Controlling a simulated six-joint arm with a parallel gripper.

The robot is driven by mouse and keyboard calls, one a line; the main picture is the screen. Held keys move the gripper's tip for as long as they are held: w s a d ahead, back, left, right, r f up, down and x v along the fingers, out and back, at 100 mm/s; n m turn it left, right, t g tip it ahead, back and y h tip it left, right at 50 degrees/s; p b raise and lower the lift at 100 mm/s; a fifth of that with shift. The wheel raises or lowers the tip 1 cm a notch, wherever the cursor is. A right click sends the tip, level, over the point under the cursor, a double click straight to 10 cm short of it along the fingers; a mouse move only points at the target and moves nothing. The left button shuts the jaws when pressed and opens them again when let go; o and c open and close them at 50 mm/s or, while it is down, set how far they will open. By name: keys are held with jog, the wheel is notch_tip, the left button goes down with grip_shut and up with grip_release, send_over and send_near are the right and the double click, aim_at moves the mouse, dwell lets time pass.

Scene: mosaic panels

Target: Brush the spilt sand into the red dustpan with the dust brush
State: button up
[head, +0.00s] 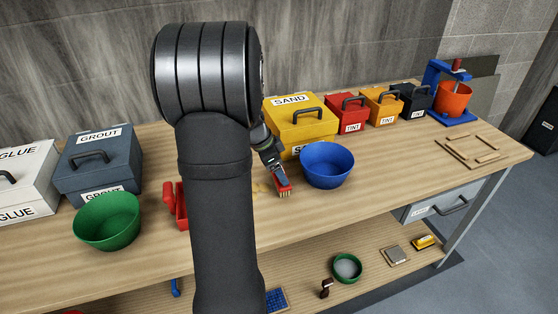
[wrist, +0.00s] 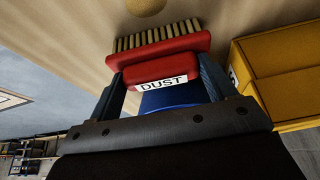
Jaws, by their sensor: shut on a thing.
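My gripper (head: 278,172) is shut on the red dust brush (head: 284,188), and the bristles point down at the bench top. In the wrist view the brush (wrist: 155,72) sits between the two fingers with its DUST label showing. The spilt sand (head: 259,187) is a small tan patch on the bench, left of the brush and partly hidden by my arm. A rounded tan patch, likely sand (wrist: 145,5), shows at the top of the wrist view. The red dustpan (head: 181,206) lies left of my arm, which hides part of it.
A blue bowl (head: 327,166) stands close right of the brush. The yellow SAND box (head: 300,112) is behind it. A green bowl (head: 108,220) stands left of the dustpan, before the GROUT box (head: 97,165). The bench's front edge (head: 340,202) is near.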

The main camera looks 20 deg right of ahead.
jog(key=shift+s+a, duration=0.15)
jog(key=shift+a, duration=3.45)
jog(key=shift+s+a, duration=0.15)
jog(key=shift+a, duration=3.45)
notch_tip(320, 180, up, 8)
jog(key=shift+r, duration=0.1)
jog(key=shift+a+f, duration=0.35)
jog(key=shift+f, duration=0.9)
jog(key=shift+a+f, duration=0.3)
jog(key=shift+f, duration=0.95)
jog(key=shift+a+f, duration=0.35)
jog(key=shift+f, duration=0.9)
jog(key=shift+w+a, duration=0.15)
jog(key=shift+a, duration=0.1)
jog(key=shift+c, duration=0.6)
jog(key=shift+a+f, duration=0.3)
jog(key=shift+a, duration=1.35)
notch_tip(320, 180, up, 8)
